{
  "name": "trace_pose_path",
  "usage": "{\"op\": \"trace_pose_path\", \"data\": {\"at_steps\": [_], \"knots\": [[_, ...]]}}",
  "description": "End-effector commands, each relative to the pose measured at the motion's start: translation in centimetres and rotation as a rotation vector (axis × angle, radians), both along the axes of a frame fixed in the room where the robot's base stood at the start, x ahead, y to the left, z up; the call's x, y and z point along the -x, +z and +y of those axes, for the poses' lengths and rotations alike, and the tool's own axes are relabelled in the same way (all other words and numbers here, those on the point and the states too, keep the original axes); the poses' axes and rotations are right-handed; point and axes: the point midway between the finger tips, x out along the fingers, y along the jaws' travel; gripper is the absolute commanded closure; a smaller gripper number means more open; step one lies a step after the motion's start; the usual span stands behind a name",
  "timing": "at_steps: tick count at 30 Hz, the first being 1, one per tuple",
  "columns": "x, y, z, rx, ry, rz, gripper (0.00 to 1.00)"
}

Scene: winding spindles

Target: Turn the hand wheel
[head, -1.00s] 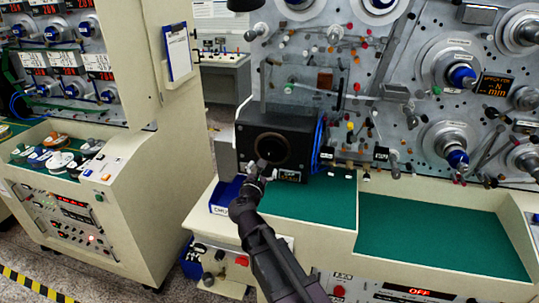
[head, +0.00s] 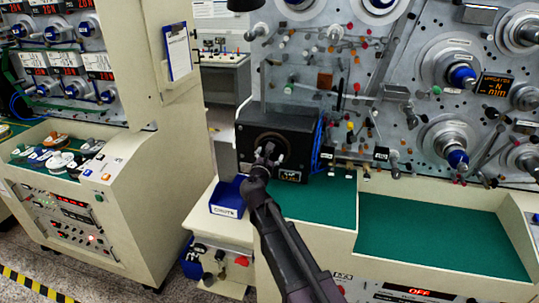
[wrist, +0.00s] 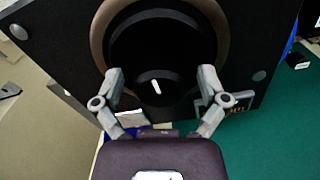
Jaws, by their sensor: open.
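The hand wheel (wrist: 103,35) is a brownish ring around a dark centre, on the front of a black box (head: 298,133). In the wrist view a dark round knob with a white mark (wrist: 156,87) shows low in the ring. My gripper (wrist: 161,88) is open. Its two fingers stand on either side of the knob in the wrist view; I cannot tell whether they touch it. In the head view my gripper (head: 267,157) is in front of the wheel and hides part of it.
A blue bin (head: 228,196) stands on the bench just left of my arm. A green mat (head: 430,237) covers the clear bench to the right. The spindle panel (head: 400,80) with many knobs rises behind. A cream machine (head: 140,190) stands at the left.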

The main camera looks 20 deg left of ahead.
Motion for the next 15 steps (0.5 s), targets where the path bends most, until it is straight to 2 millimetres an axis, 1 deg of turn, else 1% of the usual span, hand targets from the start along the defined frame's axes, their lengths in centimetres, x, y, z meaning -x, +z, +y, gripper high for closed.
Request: {"op": "trace_pose_path", "data": {"at_steps": [1,2,3,5,6,8,9,10,15], "knots": [[0.01,0.00,0.00,0.000,0.000,0.000,0.07],[0.01,0.00,0.00,0.000,0.000,0.000,0.13],[0.01,0.00,0.00,0.000,0.000,0.000,0.25],[0.01,0.00,0.00,0.000,0.000,0.000,0.43],[0.01,0.00,0.00,0.000,0.000,0.000,0.55],[0.01,0.00,0.00,0.000,0.000,0.000,0.72],[0.00,0.00,0.00,0.000,0.000,0.000,0.84],[0.00,0.00,0.00,0.000,0.000,0.000,0.89],[-0.02,0.01,0.01,-0.002,0.000,0.000,0.89]]}}
